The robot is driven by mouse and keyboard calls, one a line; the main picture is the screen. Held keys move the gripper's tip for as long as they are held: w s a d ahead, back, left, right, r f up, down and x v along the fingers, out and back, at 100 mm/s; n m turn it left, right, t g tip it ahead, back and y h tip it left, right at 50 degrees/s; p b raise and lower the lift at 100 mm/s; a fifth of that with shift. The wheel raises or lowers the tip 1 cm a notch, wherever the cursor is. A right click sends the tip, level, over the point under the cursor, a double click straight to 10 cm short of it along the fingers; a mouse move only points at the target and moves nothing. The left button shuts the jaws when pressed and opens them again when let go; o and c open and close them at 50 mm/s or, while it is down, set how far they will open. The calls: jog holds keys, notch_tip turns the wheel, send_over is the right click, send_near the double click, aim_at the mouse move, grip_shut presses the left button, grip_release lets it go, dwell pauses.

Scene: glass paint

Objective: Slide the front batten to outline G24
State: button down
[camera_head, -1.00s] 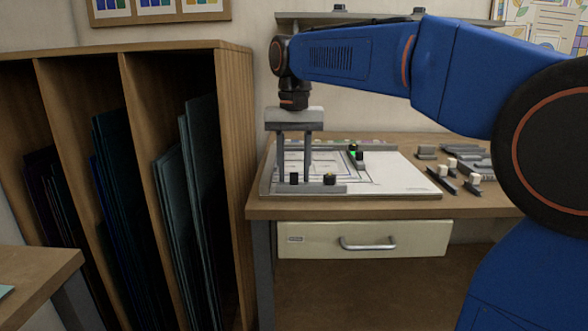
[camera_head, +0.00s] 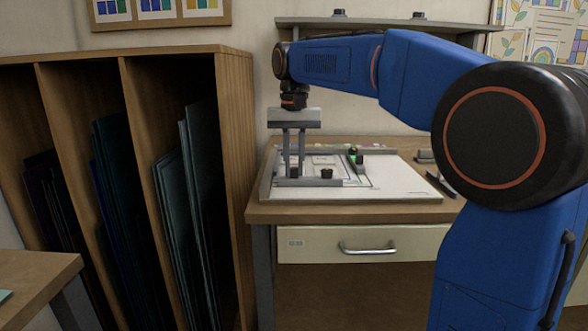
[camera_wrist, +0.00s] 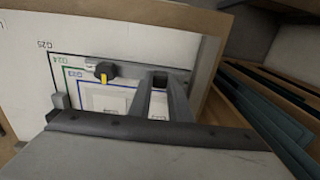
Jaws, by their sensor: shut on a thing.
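The front batten (camera_head: 318,183) is a grey bar with dark knobs on top, lying across the front part of the white board (camera_head: 395,189). My gripper (camera_head: 293,173) points down over its left part, its fingers shut around the left knob, which they partly hide. In the wrist view the batten (camera_wrist: 88,67) shows beside my gripper (camera_wrist: 160,77), with its other knob (camera_wrist: 106,71) bearing a yellow mark. The exact gap between batten and outline is unclear.
A grey fence (camera_head: 268,172) borders the board's left side. A dark block with a green light (camera_head: 355,156) stands on the board. A wooden rack (camera_head: 235,150) of glass sheets stands left of the bench. My arm hides much of the bench's right side.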

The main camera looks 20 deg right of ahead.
jog(key=shift+w, duration=0.1)
jog(key=c, duration=1.6)
grip_release()
jog(key=shift+c, duration=0.2)
jog(key=shift+r, duration=0.1)
notch_tip(320, 180, up, 17)
jog(key=shift+d, duration=0.1)
jog(key=s+d+f+n+t, duration=0.1)
jog(key=s+d+f, duration=0.3)
jog(key=s+f, duration=1.2)
jog(key=s+d+f+n+t, duration=0.2)
jog(key=s+f, duration=1.3)
jog(key=f, duration=0.8)
jog(key=shift+s+d+f+t, duration=0.15)
jog(key=shift+s+d+t, duration=0.2)
jog(key=shift+d+t, duration=0.7)
